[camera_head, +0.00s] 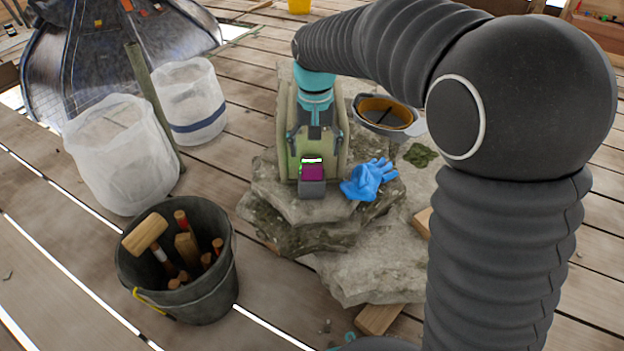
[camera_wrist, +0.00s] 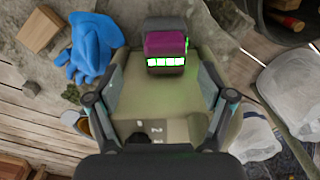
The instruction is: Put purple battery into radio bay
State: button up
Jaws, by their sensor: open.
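The purple battery (camera_head: 312,173) sits in a dark grey holder (camera_head: 312,189) at the near end of an olive-beige body, which looks like the radio (camera_head: 284,150). In the wrist view the battery (camera_wrist: 165,42) is at the top centre, with a row of lit white-green cells along its edge. I cannot tell how deep it sits. The radio's beige face (camera_wrist: 150,95) fills the middle of that view. My gripper (camera_head: 316,133) is open above the radio, its fingers (camera_wrist: 161,75) spread to either side, apart from the battery. Nothing is held.
A blue glove (camera_head: 368,180) lies right of the radio on the stone slabs (camera_head: 365,255). A black bucket of tools (camera_head: 205,290) and white bags (camera_head: 120,150) stand left. A grey-orange bowl-like thing (camera_head: 388,114) lies behind right. Plank floor at lower left is clear.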

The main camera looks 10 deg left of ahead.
aim_at(311, 161)
jog(key=shift+w+a+f+b, duration=0.1)
jog(key=shift+a+f+b, duration=0.15)
jog(key=shift+f, duration=1.05)
jog(key=shift+w+a+f+b, duration=0.1)
jog(key=shift+f+b, duration=0.1)
jog(key=shift+f, duration=1.1)
grip_shut()
